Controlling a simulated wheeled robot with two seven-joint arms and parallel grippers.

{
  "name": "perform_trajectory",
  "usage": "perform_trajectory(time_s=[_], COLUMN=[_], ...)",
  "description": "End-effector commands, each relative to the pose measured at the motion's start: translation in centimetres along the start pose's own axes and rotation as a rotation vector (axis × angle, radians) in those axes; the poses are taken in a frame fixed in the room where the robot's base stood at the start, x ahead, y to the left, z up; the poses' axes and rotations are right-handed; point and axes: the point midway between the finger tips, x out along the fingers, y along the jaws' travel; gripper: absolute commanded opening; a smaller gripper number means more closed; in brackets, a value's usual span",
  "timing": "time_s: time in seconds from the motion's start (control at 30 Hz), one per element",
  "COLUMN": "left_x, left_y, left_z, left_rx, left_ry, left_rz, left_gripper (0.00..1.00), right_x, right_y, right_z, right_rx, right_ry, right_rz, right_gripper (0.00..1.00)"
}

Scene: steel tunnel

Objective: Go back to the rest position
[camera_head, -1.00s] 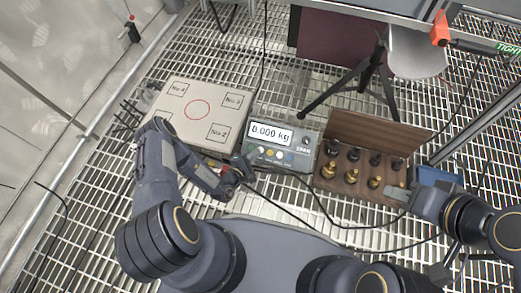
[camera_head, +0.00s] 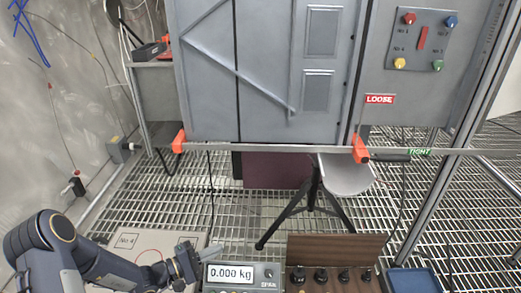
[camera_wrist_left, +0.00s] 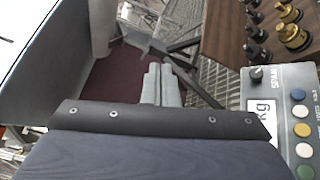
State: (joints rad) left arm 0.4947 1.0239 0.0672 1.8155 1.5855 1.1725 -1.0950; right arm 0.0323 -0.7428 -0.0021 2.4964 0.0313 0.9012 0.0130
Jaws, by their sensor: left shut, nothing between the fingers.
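My left arm comes in from the lower left in the head view. Its gripper (camera_head: 200,255) hangs over the right side of the weighing plate, beside the scale display. The gripper is shut and empty; its closed fingers (camera_wrist_left: 161,84) also show in the left wrist view. My right gripper is outside the head view. The pale weighing plate (camera_head: 143,243) is partly hidden by my left arm. The display unit (camera_head: 243,274) reads 0.000 kg and is cut off by the bottom edge.
A wooden weight box (camera_head: 335,250) holds several weights, right of the display. A blue tray (camera_head: 414,281) stands beside it. A black tripod (camera_head: 312,205) stands behind on the grating. A grey cabinet (camera_head: 265,80) and a button panel (camera_head: 425,42) fill the back.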

Motion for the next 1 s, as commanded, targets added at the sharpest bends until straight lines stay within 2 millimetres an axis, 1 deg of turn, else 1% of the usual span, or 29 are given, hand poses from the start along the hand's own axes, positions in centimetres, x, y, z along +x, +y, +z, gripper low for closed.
perform_trajectory(time_s=[0.03, 0.07, 0.1, 0.17, 0.2, 0.27, 0.3, 0.33, 0.4, 0.47, 0.5, 0.6, 0.7, 0.8, 1.0], left_x=[-0.3, -0.6, -1.0, -1.8, -2.5, -3.6, -4.5, -5.1, -6.8, -8.4, -9.5, -12.2, -14.6, -16.5, -19.3], left_y=[2.7, 3.9, 5.3, 7.0, 8.0, 9.2, 9.8, 10.2, 10.8, 11.1, 11.2, 11.1, 10.8, 10.6, 10.2], left_z=[2.0, 3.3, 5.0, 7.6, 9.3, 11.7, 13.3, 14.4, 16.9, 18.8, 19.9, 22.2, 23.6, 24.3, 25.0], left_rx=[0.051, 0.073, 0.105, 0.152, 0.185, 0.236, 0.270, 0.298, 0.362, 0.420, 0.460, 0.557, 0.641, 0.706, 0.810], left_ry=[-0.060, -0.095, -0.137, -0.191, -0.221, -0.255, -0.271, -0.280, -0.287, -0.279, -0.268, -0.215, -0.145, -0.076, 0.056], left_rz=[-0.047, -0.079, -0.124, -0.198, -0.249, -0.329, -0.383, -0.424, -0.519, -0.600, -0.652, -0.772, -0.862, -0.923, -0.999], left_gripper=[0.00, 0.00, 0.00, 0.00, 0.00, 0.00, 0.00, 0.00, 0.00, 0.00, 0.00, 0.00, 0.00, 0.00, 0.00], right_x=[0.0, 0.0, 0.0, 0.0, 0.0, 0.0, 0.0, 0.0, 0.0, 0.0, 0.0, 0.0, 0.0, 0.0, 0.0], right_y=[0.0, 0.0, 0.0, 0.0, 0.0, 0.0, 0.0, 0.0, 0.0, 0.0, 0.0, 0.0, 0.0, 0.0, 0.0], right_z=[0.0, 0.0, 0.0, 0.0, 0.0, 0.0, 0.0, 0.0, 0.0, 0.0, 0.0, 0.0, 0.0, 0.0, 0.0], right_rx=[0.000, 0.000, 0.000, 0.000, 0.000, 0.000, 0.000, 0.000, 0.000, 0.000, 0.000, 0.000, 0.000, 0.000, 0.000], right_ry=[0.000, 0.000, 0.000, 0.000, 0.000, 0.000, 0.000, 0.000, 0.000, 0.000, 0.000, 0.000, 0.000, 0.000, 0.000], right_rz=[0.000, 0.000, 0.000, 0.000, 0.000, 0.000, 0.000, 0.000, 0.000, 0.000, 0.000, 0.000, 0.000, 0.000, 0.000], right_gripper=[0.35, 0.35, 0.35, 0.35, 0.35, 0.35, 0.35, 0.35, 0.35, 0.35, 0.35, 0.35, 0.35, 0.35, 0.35])
